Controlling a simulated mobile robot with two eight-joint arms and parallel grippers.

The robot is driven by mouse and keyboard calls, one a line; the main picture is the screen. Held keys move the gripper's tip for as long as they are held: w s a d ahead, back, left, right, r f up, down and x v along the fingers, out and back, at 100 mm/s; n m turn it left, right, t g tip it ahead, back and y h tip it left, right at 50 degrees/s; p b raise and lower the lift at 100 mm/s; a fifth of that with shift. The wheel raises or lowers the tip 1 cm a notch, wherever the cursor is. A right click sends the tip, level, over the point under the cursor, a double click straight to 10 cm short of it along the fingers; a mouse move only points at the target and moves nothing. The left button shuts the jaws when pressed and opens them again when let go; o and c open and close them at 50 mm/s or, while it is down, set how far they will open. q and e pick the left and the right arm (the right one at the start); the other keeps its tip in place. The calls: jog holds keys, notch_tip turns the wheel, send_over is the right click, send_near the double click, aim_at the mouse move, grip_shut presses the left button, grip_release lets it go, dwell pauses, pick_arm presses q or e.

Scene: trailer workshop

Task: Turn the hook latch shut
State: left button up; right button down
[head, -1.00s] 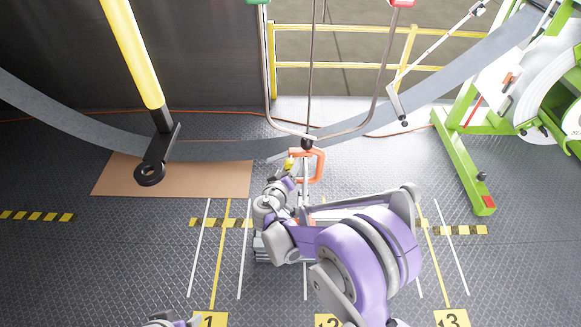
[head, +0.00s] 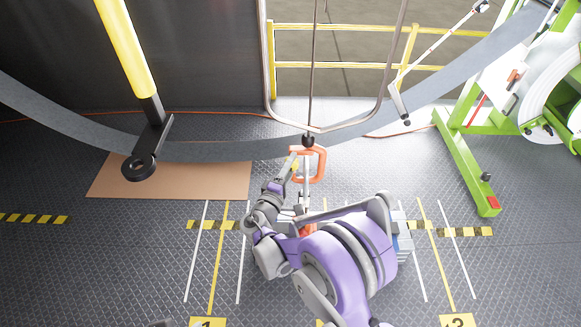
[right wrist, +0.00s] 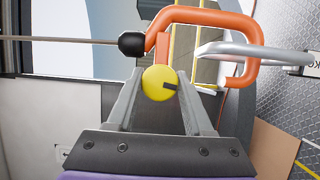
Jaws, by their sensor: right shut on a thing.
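The orange hook (head: 321,165) hangs from a dark cable by a black fitting (head: 308,140). It also shows in the right wrist view (right wrist: 257,62) as an open-looking orange loop with a grey metal link passing through it. A round yellow knob (right wrist: 160,82) with a dark slot sits at the hook's left side, apparently the latch's. My right gripper (head: 294,166) is at the hook's left side, shut on the yellow knob, with one finger on either side of it. The latch's own arm is hard to make out. My left gripper is out of view.
A grey U-shaped bar (head: 350,128) surrounds the cable above the hook. A long grey strip (head: 215,150) sags behind. A yellow post (head: 125,45) with a black ring end stands left. A green stand (head: 466,168) is at right.

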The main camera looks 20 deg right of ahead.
jog(key=shift+n+t+b, duration=0.3)
jog(key=shift+n+t, duration=0.1)
jog(key=shift+n, duration=0.4)
jog(key=shift+c, duration=1.5)
grip_release()
jog(key=p+v, duration=0.1)
jog(key=v, duration=1)
jog(key=shift+w+f, duration=0.1)
jog(key=shift+w, duration=0.05)
